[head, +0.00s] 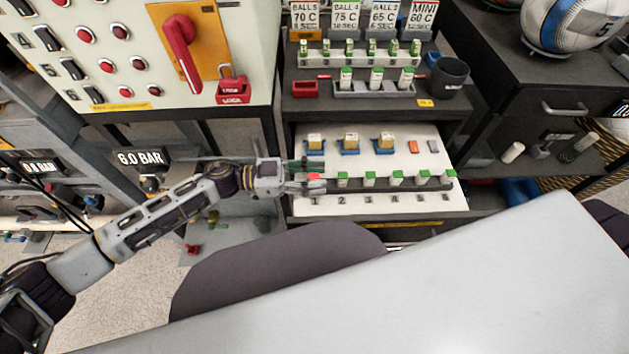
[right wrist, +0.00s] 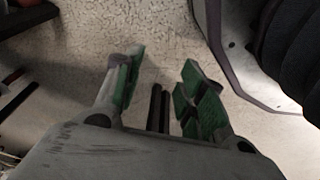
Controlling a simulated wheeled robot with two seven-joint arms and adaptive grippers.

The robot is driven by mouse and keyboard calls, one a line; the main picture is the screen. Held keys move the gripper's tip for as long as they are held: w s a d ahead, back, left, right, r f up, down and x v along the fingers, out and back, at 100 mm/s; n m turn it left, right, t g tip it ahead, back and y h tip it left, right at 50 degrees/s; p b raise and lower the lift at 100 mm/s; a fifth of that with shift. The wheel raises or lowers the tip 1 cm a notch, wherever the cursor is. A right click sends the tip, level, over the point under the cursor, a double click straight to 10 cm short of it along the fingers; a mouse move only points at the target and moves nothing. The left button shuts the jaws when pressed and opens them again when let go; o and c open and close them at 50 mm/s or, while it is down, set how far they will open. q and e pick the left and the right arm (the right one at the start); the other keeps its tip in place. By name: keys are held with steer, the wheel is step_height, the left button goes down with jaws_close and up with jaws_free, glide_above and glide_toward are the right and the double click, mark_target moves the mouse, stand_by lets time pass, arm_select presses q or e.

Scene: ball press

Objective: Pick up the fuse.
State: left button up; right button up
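A row of fuses stands in a slotted strip in the open white drawer (head: 385,203). The leftmost fuse (head: 314,176) has a red cap; the others, such as the second fuse (head: 342,179), have green caps. My left gripper (head: 311,176) reaches in from the left. Its fingers are apart, one on the far side and one on the near side of the red-capped fuse; whether they touch it I cannot tell. The fuse's lower body is mostly hidden. My right gripper (right wrist: 160,78) is open and empty over the speckled floor.
Behind the row are yellowish blocks on blue bases (head: 350,142). A shelf above holds more green-capped fuses (head: 376,77), a red box (head: 305,89) and a dark cup (head: 447,77). A control panel with a red lever (head: 181,45) stands at left.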

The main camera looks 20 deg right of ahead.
mark_target(315, 176)
arm_select(q)
jaws_close()
steer(key=shift+r, duration=0.1)
steer(key=shift+r, duration=0.4)
steer(key=shift+r+p, duration=1.05)
steer(key=shift+r, duration=3.5)
arm_select(e)
steer(key=s+d+f, duration=0.2)
steer(key=s+f, duration=0.1)
steer(key=f, duration=0.1)
steer(key=shift+d+f, duration=0.25)
steer(key=shift+d, duration=0.1)
